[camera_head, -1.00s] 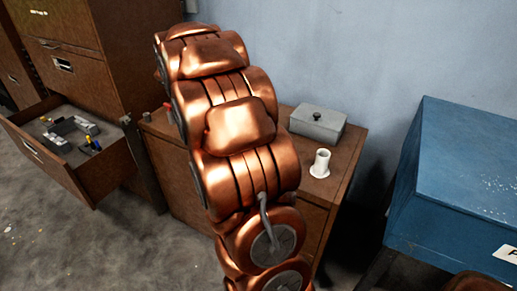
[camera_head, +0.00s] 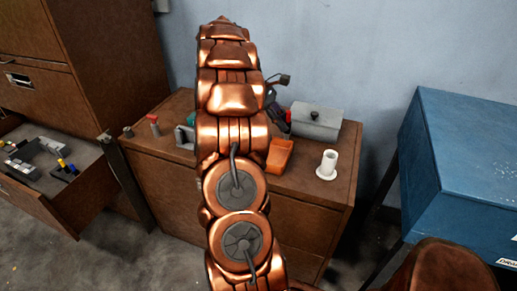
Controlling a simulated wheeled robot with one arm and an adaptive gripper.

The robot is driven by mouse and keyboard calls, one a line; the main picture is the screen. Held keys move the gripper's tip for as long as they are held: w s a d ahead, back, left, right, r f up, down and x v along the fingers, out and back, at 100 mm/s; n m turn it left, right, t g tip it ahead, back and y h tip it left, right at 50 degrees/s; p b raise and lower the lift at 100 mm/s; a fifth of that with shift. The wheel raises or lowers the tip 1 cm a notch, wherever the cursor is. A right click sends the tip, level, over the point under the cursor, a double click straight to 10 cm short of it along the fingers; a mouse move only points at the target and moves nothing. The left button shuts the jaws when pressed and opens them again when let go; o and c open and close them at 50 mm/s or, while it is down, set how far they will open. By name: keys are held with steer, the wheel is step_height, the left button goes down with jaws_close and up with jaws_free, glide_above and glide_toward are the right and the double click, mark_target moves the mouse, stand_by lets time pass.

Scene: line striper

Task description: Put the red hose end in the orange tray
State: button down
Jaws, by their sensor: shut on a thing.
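The orange tray (camera_head: 280,154) lies on top of the brown cabinet, partly hidden behind my copper arm. My gripper (camera_head: 279,104) is mostly hidden behind the arm; only dark parts show to the right of it, above and behind the tray. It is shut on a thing. A small red piece, which looks like the red hose end (camera_head: 288,116), shows at the gripper, just left of the grey box. The grip itself and any gap between the red piece and the cabinet top cannot be made out.
A grey lidded box (camera_head: 316,122) and a white flanged cylinder (camera_head: 327,165) stand right of the tray. A red-topped post (camera_head: 154,125) stands at the cabinet's left. An open drawer (camera_head: 60,190) juts out at left; a blue cabinet (camera_head: 465,150) stands at right.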

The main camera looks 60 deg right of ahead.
steer(key=shift+w+a+f, duration=0.1)
steer(key=shift+f, duration=2.2)
steer(key=shift+w+f, duration=0.1)
steer(key=shift+f, duration=2.15)
steer(key=shift+f, duration=0.15)
steer(key=c, duration=1)
jaws_free()
steer(key=v, duration=1)
steer(key=shift+r, duration=0.25)
steer(key=shift+v, duration=0.95)
steer(key=shift+w+a, duration=0.1)
